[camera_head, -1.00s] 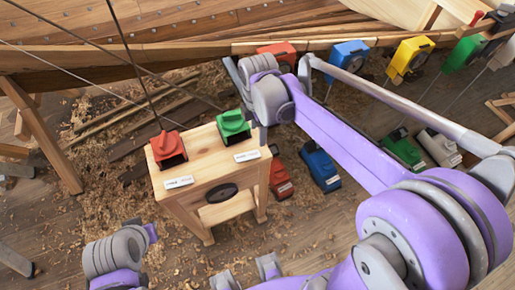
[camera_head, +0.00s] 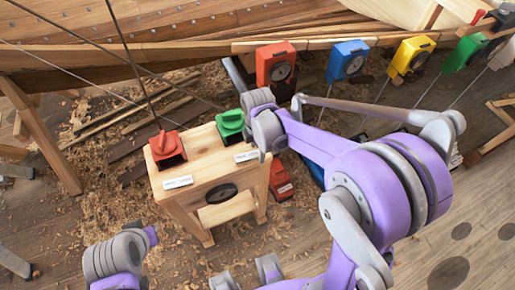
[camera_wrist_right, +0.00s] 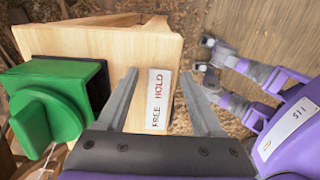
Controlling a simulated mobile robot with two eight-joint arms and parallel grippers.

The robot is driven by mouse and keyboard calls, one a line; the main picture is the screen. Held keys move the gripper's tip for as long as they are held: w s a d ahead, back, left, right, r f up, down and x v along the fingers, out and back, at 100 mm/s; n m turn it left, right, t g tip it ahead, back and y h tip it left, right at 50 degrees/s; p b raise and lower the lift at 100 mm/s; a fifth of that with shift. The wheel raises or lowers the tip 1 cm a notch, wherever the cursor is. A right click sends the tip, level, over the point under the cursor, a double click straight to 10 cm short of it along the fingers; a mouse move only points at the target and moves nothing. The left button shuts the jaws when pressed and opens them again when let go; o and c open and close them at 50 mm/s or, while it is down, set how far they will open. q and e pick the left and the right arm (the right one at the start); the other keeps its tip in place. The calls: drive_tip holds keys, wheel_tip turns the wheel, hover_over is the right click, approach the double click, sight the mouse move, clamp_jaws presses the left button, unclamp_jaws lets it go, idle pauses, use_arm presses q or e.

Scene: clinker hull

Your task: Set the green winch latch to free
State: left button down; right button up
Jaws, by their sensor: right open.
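The green winch latch (camera_head: 230,123) sits on the wooden stand (camera_head: 201,158), to the right of a red latch (camera_head: 165,147). In the right wrist view the green latch (camera_wrist_right: 45,115) is a rounded knob on a green block, left of my fingers and outside them. My right gripper (camera_wrist_right: 158,73) is open and empty. Its fingers span the white label (camera_wrist_right: 158,98) reading FREE and HOLD in that view. In the head view my right wrist hides the fingers and covers the latch's right edge. The left gripper does not show; only part of my left arm appears.
Red (camera_head: 276,64), blue (camera_head: 347,60) and yellow (camera_head: 411,56) boxes hang along the hull plank. A red block (camera_head: 281,181) lies on the floor right of the stand. Thin ropes cross above the red latch. Wood shavings cover the floor.

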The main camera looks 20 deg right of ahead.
clamp_jaws()
drive_tip(key=shift+a, duration=0.1)
idle(0.3)
drive_tip(key=shift+a+r+h+b, duration=0.2)
drive_tip(key=shift+h+b, duration=0.05)
drive_tip(key=shift+h, duration=0.4)
drive_tip(key=shift+a+r+h+b, duration=0.15)
drive_tip(key=shift+h+b, duration=0.05)
drive_tip(key=shift+h, duration=0.45)
drive_tip(key=shift+a+r+h+b, duration=0.2)
drive_tip(key=shift+h+b, duration=0.25)
drive_tip(key=shift+h, duration=0.3)
drive_tip(key=shift+a+r+h+b, duration=0.2)
drive_tip(key=shift+h+b, duration=0.2)
drive_tip(key=shift+h, duration=0.35)
unclamp_jaws()
